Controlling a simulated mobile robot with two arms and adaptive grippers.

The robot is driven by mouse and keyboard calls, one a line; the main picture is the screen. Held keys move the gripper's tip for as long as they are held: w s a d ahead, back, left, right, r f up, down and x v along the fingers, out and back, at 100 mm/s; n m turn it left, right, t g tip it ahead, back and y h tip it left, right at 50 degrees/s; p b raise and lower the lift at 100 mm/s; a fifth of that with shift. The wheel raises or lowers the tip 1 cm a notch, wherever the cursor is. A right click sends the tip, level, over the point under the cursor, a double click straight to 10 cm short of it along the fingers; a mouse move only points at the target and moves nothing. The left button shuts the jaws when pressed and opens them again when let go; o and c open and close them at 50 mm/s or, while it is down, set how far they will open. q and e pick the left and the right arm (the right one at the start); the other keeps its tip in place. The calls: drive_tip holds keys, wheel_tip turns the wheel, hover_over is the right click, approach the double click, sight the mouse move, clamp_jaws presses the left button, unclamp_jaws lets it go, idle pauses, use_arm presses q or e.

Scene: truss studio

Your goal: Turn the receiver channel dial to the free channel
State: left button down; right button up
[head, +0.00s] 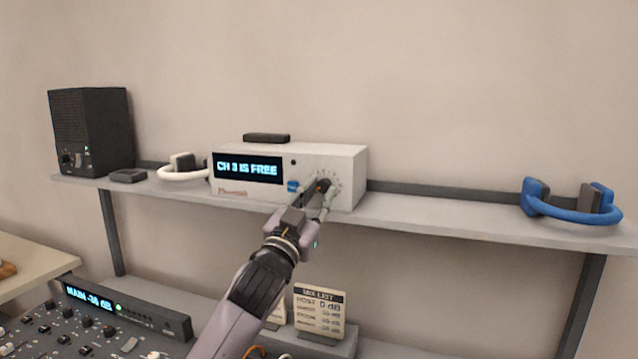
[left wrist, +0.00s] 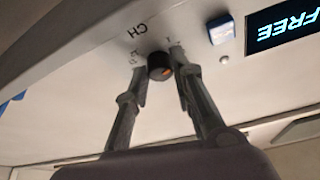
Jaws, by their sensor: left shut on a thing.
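The white receiver (head: 346,166) stands on the shelf, and its display (head: 248,169) reads "CH 3 IS FREE". Its black channel dial (head: 323,185) is on the right of the front face, with printed marks around it. My left gripper (head: 318,190) is at the dial, its fingers on either side of it. In the left wrist view the left gripper (left wrist: 166,74) is shut on the dial (left wrist: 159,64), which has an orange mark. The receiver's front (left wrist: 85,60) fills much of that view. The number the dial points to is too small to tell. My right gripper is not in view.
A blue button (left wrist: 221,29) sits near the dial. White headphones (head: 184,172) and a black speaker (head: 92,130) are left on the shelf (head: 440,212); blue headphones (head: 570,205) are at its right end. A mixer (head: 60,335) and a mix list card (head: 319,310) are below.

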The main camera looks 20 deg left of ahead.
use_arm(q)
drive_tip(key=m+p, duration=0.1)
drive_tip(key=m+h+p, duration=0.1)
drive_tip(key=m, duration=0.1)
drive_tip(key=m+g+h+p, duration=0.1)
drive_tip(key=m+p, duration=0.1)
drive_tip(key=shift+a+r, duration=0.2)
drive_tip(key=shift+r, duration=0.05)
drive_tip(key=shift+f+m+h+p, duration=0.1)
drive_tip(key=shift+m+h+p, duration=0.5)
drive_tip(key=shift+m, duration=0.4)
drive_tip(key=shift+g, duration=0.4)
drive_tip(key=c, duration=1.4)
unclamp_jaws()
drive_tip(key=shift+o, duration=0.2)
drive_tip(key=v, duration=1.2)
drive_tip(key=shift+f, duration=0.15)
